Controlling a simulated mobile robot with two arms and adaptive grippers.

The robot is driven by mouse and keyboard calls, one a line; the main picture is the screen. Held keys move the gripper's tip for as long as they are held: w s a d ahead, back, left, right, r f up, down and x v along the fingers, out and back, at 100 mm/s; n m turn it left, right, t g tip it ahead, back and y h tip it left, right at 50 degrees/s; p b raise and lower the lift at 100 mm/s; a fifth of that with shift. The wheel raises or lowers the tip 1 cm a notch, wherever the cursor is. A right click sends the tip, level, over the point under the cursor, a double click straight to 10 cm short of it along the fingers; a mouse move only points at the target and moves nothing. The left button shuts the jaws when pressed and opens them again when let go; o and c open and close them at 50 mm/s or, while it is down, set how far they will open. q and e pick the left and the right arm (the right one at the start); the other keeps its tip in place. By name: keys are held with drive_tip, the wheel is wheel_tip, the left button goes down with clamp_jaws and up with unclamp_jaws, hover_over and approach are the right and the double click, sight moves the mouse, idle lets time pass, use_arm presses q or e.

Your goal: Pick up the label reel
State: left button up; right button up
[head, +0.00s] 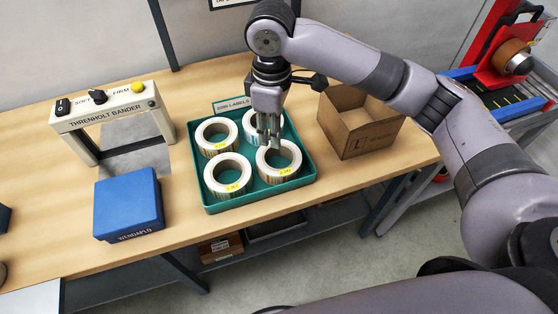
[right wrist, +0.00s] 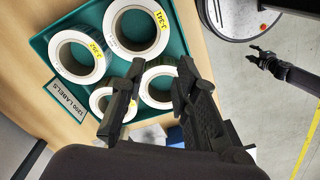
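A green tray (head: 262,197) holds several white label reels with yellow tags. The front-right reel (head: 291,171) lies flat in the tray; it also shows in the right wrist view (right wrist: 122,38). Beside it are the front-left reel (head: 212,185), the back-left reel (head: 203,141) and the back-right reel (head: 248,122), which is partly hidden by my gripper. My right gripper (head: 270,143) points down over the far side of the front-right reel. Its fingers (right wrist: 160,68) are apart with nothing held between them. My left gripper (right wrist: 260,54) shows small in the right wrist view, away from the tray.
An open cardboard box (head: 370,142) stands right of the tray. A blue box (head: 128,203) and the bander (head: 105,112) stand on the left. A red and blue machine (head: 500,75) is at the far right. Bare table lies in front of the tray.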

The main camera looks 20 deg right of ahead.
sight(274, 171)
wheel_tip(274, 171, down, 12)
drive_tip(key=shift+r+p, duration=0.2)
drive_tip(key=shift+p, duration=0.7)
wheel_tip(274, 171, down, 5)
drive_tip(key=shift+r+p, duration=0.15)
drive_tip(key=shift+p, duration=0.65)
drive_tip(key=shift+f, duration=0.4)
drive_tip(key=shift+c, duration=0.2)
clamp_jaws()
